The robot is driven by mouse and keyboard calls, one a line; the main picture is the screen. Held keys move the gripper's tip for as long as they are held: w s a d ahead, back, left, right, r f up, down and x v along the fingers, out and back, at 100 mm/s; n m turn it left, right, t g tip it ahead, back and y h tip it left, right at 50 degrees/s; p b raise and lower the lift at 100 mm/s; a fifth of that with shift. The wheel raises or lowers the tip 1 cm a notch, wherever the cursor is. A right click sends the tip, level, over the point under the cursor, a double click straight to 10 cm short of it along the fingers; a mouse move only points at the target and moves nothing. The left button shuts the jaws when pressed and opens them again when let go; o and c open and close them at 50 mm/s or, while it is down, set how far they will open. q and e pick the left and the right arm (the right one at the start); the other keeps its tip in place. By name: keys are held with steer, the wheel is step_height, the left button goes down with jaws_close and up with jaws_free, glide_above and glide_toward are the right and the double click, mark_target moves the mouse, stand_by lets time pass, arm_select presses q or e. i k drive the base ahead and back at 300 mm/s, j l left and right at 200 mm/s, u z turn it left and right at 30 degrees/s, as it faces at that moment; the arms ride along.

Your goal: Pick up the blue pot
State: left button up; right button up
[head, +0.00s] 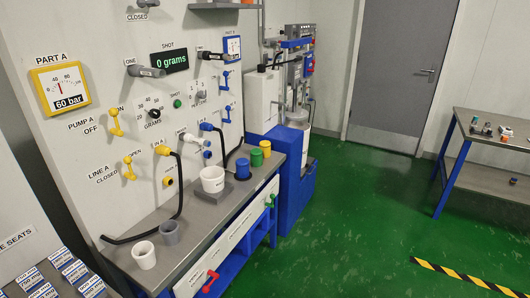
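The blue pot (242,169) stands upright on the grey bench top (193,243), near the bench's far right part. A green pot (256,158) and a yellow pot (265,149) stand just behind it in a row. A white pot (212,181) stands to its left on a grey plate (215,196). Neither of my grippers shows in the head view.
A white cup (144,257) and a grey cup (169,234) stand at the bench's near end. Black hoses hang from the wall panel above the bench. A blue machine stand (293,180) adjoins the bench's far end.

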mark_target(243, 165)
steer(key=i+l+z, duration=0.15)
steer(key=i, duration=0.95)
steer(key=i+l+z, duration=0.1)
steer(key=i, duration=0.95)
